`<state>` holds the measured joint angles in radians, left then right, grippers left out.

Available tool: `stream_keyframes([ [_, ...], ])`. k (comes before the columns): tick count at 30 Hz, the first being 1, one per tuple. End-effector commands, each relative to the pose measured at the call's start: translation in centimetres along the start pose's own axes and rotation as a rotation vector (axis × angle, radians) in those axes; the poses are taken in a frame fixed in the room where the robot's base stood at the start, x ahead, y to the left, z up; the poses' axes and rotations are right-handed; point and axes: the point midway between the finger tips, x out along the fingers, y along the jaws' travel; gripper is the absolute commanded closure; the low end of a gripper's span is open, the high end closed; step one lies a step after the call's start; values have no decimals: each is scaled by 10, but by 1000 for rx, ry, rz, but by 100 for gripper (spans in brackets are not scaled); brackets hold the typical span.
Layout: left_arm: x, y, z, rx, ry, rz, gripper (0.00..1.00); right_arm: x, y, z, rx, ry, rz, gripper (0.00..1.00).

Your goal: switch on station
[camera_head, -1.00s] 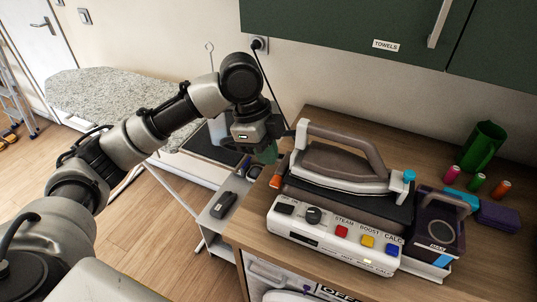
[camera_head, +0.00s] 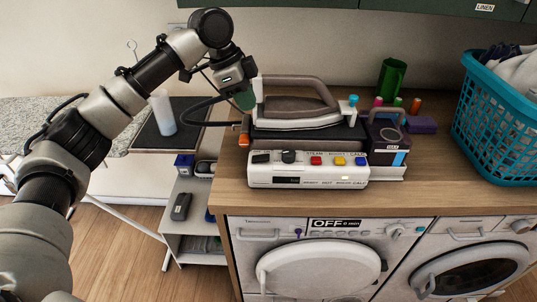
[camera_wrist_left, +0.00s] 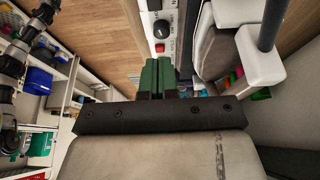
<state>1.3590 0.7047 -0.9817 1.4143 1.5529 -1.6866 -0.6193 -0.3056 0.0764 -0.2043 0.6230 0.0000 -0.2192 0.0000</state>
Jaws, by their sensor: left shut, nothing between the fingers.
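The steam station (camera_head: 300,181) is a white base on the wooden counter, with a grey-brown iron (camera_head: 300,92) resting on top. Its front panel carries a black switch (camera_head: 261,158) at the left end, a black knob (camera_head: 289,156), then red (camera_head: 316,160), yellow (camera_head: 340,160) and blue buttons. My left gripper (camera_head: 244,98), with green fingers, is above the counter beside the iron's left end, higher than the panel. In the left wrist view its fingers (camera_wrist_left: 157,76) are together and empty, with the knob (camera_wrist_left: 161,29) and red button (camera_wrist_left: 159,47) beyond them. My right gripper is not in view.
A turquoise laundry basket (camera_head: 495,130) stands at the right of the counter. A green mug (camera_head: 392,78), several small coloured spools and a dark box (camera_head: 387,155) are right of the station. Washing machines are below. An ironing board (camera_head: 70,115) is at the left.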

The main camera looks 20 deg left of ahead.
Motion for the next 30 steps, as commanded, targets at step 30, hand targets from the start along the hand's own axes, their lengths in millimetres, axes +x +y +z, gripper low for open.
stream_keyframes([
  [30, 133, 1, 6, 1, -2, 2, 100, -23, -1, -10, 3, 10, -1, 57],
])
